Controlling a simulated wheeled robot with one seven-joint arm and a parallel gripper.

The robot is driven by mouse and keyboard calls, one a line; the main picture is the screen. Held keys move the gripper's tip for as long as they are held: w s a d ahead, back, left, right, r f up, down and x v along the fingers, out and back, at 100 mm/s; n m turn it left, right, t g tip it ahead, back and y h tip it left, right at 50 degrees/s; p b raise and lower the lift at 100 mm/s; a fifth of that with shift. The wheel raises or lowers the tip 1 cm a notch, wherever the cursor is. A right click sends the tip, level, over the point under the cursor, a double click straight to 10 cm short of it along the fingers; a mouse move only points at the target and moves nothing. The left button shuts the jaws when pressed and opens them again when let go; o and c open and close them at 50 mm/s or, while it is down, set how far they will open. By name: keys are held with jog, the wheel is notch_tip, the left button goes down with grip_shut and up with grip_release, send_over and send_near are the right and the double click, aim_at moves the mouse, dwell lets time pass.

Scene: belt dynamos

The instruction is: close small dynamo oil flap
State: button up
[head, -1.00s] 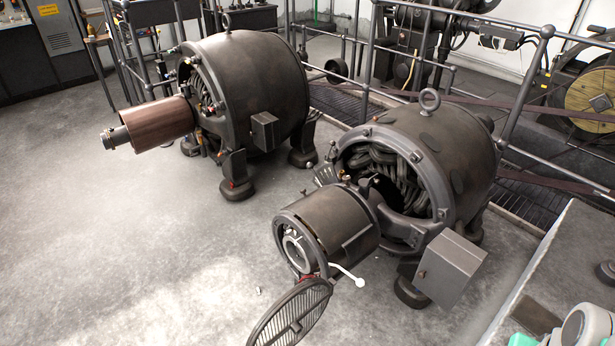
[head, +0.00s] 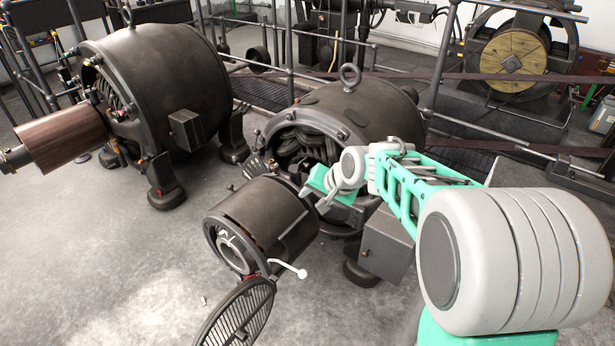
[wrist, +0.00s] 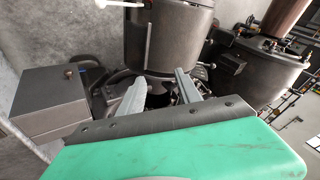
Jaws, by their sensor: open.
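The small dynamo (head: 375,108) is the nearer, dark machine in the middle of the head view, with a ring on top and coils inside its open end. A narrower drum (head: 262,215) projects from that end; it also shows at the top of the wrist view (wrist: 175,45). I cannot make out the oil flap for certain; my gripper may hide it. My gripper (head: 318,198) is open at the junction of drum and body. In the wrist view its two fingers (wrist: 158,90) stand apart, pointing towards the drum's base, with nothing clearly between them.
A grey box (head: 386,243) is on the dynamo's near side, beneath my arm. A white-knobbed lever (head: 288,268) and round grille (head: 237,312) are at the drum's front. A larger dynamo (head: 155,85) stands at left. Railings (head: 440,60) run behind. The left floor is clear.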

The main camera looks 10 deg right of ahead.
jog(key=w+d+f+m+t+y+b, duration=0.1)
jog(key=w+f+m+t+y+b, duration=0.2)
jog(key=w, duration=0.5)
jog(key=w+f+m+t+y+b, duration=0.1)
jog(key=w+f+m, duration=0.2)
jog(key=w+f, duration=0.3)
jog(key=m+t+y+b, duration=0.2)
jog(key=m+t+b, duration=0.25)
jog(key=m, duration=0.35)
send_near(308, 167)
jog(key=w, duration=0.1)
jog(key=x, duration=0.3)
jog(key=b+x, duration=0.1)
jog(key=x, duration=0.3)
jog(key=shift+s+a+f, duration=0.1)
jog(key=shift+s+f, duration=0.05)
jog(key=shift+f, duration=0.1)
jog(key=shift+w+a+r+b, duration=0.2)
jog(key=shift+w+a+b, duration=0.1)
jog(key=shift+w, duration=0.2)
jog(key=shift+c, duration=0.5)
grip_shut()
